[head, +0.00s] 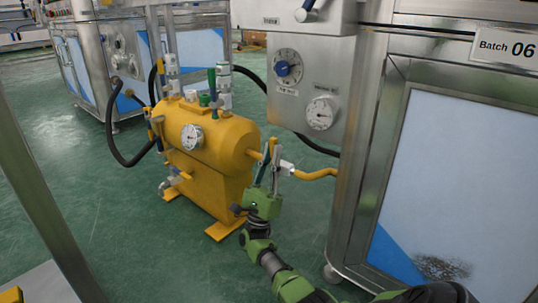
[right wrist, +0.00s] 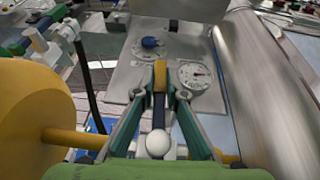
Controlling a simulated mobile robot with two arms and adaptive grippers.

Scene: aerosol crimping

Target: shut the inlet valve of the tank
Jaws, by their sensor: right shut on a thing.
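The yellow tank (head: 212,150) stands on the floor left of centre in the head view, and its side shows at the left of the right wrist view (right wrist: 30,115). A yellow pipe (head: 316,174) leaves its right side, with a pale inlet valve body (head: 287,167) on it. My right gripper (head: 272,155) is at this valve. In the right wrist view my right gripper (right wrist: 159,98) is shut on the valve's narrow lever (right wrist: 159,77), yellow at its end and dark lower down. A white round part (right wrist: 158,144) shows between the finger bases. My left gripper is out of view.
A grey panel with a blue-knobbed dial (head: 288,67) and a gauge (head: 322,113) hangs behind the valve. A metal cabinet (head: 355,140) stands close on the right. Black hoses (head: 115,130) loop left of the tank. Green floor (head: 110,210) is clear in front.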

